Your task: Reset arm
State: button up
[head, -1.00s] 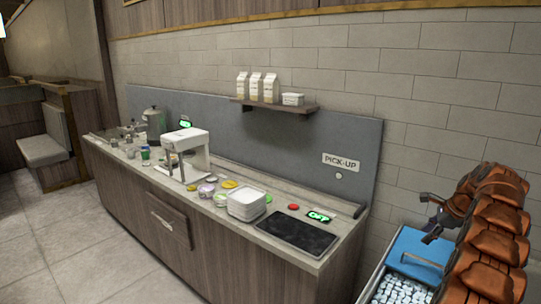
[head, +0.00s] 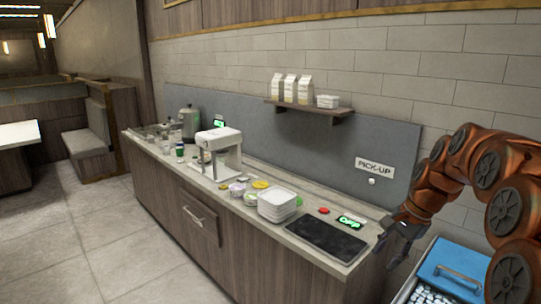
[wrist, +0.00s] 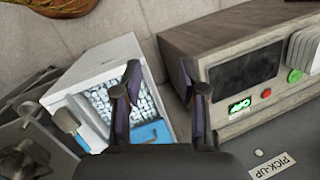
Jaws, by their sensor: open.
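My gripper (head: 402,238) is at the right in the head view, at the end of my orange arm, beside the right end of the counter (head: 225,228). In the wrist view my gripper (wrist: 164,100) shows two dark fingers spread apart with nothing between them. It is open and empty. Below and beyond the fingers, the wrist view shows the ice bin (wrist: 88,70) and the counter's end with the black mat (wrist: 246,66).
The ice bin's blue lid (head: 452,268) stands right of the counter. White stacked trays (head: 277,206), a white machine (head: 217,152) and small sauce cups stand on the counter. A wall shelf (head: 308,109) holds cartons. The floor (head: 90,235) at left is clear.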

jog(key=s+a+f+n+g+h, duration=0.1)
jog(key=s+a+f+n, duration=0.1)
jog(key=s, duration=0.9)
jog(key=s+a+f+n+g+h, duration=0.1)
jog(key=s+a+n, duration=0.3)
jog(key=s, duration=0.7)
jog(key=s+a+f+n+g+h, duration=0.1)
jog(key=s+a+f+n, duration=0.2)
jog(key=s, duration=0.9)
jog(key=n, duration=0.3)
jog(key=shift+a+f, duration=0.3)
